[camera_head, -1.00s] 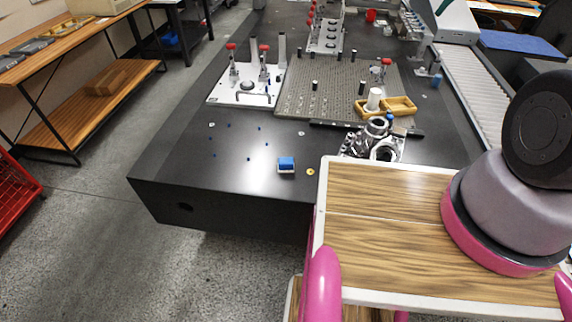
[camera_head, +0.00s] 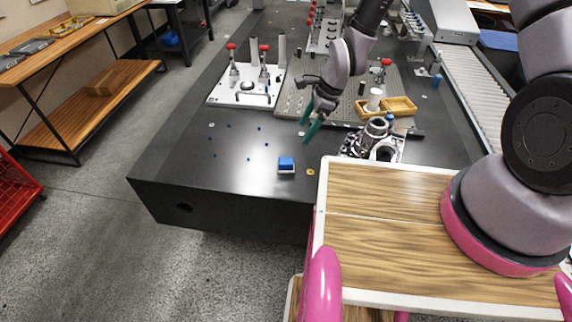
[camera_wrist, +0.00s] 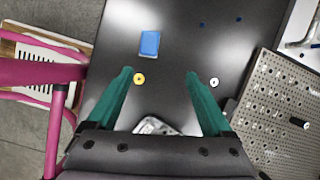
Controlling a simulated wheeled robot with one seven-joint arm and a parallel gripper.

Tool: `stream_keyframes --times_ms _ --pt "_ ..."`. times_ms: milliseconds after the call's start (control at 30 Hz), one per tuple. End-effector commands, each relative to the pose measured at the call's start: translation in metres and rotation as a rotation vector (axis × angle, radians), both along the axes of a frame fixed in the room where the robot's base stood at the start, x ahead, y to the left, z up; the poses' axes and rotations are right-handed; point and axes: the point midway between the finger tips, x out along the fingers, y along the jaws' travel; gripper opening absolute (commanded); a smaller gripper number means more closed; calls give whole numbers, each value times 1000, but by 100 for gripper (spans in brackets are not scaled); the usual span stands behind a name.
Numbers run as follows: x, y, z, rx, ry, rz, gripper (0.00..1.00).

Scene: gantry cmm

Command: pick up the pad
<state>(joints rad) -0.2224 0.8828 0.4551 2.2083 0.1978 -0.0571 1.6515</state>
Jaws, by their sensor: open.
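The pad (camera_head: 286,162) is a small blue block with a pale lower edge, lying on the black table near its front edge. In the wrist view the blue pad (camera_wrist: 150,42) lies beyond my fingertips, left of the middle. My gripper (camera_head: 308,127) hangs above the table, behind and slightly right of the pad, apart from it. Its two green fingers (camera_wrist: 160,73) are spread with nothing held between them.
A yellow ring (camera_head: 310,172) lies just right of the pad. A metal casting (camera_head: 376,138) stands to the right, with a perforated plate (camera_head: 335,85) behind. Several tiny blue pieces (camera_head: 248,159) dot the table left of the pad. A wooden tray (camera_head: 400,105) stands behind the casting.

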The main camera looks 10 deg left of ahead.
Motion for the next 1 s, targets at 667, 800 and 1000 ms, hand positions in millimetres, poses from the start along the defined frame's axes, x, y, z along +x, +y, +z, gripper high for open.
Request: stream_keyframes --times_ms 667,800,1000 --pt "-24 37 -80 16 61 -61 85" --pt "-27 44 -96 15 63 -59 85" --pt "-29 54 -121 15 62 -59 85"
